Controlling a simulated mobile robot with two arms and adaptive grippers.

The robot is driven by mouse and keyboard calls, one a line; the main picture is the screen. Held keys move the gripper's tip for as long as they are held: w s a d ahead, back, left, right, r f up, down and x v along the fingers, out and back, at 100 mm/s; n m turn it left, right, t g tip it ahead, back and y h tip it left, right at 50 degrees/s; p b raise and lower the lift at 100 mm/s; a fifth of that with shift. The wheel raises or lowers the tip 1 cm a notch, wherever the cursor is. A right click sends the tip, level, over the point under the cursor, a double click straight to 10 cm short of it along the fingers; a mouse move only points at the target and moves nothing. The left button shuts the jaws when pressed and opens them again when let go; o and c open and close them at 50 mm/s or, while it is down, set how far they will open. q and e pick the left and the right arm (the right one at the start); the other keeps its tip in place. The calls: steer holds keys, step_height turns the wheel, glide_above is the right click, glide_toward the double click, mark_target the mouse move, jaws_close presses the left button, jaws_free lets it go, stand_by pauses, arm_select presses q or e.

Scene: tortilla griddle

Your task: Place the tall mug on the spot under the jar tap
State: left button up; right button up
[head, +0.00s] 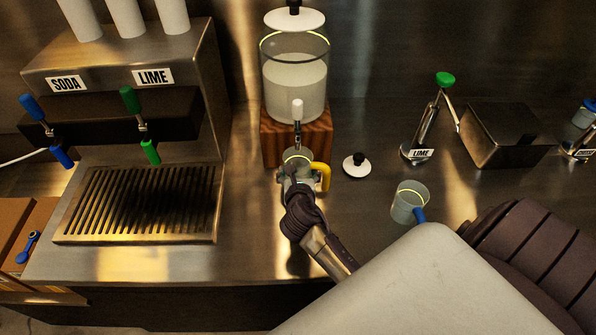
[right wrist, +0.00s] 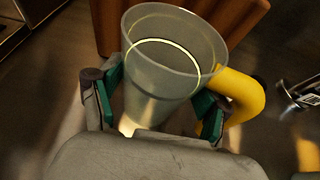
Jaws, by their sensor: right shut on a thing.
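The tall mug (head: 297,157) is clear, with a yellow handle on its right side. My right gripper (head: 299,182) is shut on it from the front, and the right wrist view shows the mug (right wrist: 170,60) upright between the gripper's green finger pads (right wrist: 160,107). The glass jar (head: 295,85) holds pale liquid and stands on a wooden block (head: 272,140). Its tap (head: 298,112), with a white handle, points to the front, and the mug is just below it in the picture. The spot under the tap is hidden by the mug and gripper. My left gripper is out of view.
A blue-handled mug (head: 408,203) and a loose lid (head: 356,165) stand to the right. A lime press (head: 428,130) and a metal box (head: 503,135) are at the back right. The soda dispenser (head: 135,100) with its drip grate (head: 140,203) is to the left.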

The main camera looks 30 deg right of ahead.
steer(key=shift+f, duration=0.1)
steer(key=o, duration=1.1)
steer(key=shift+o, duration=0.2)
steer(key=b+v, duration=0.1)
steer(key=v, duration=1.1)
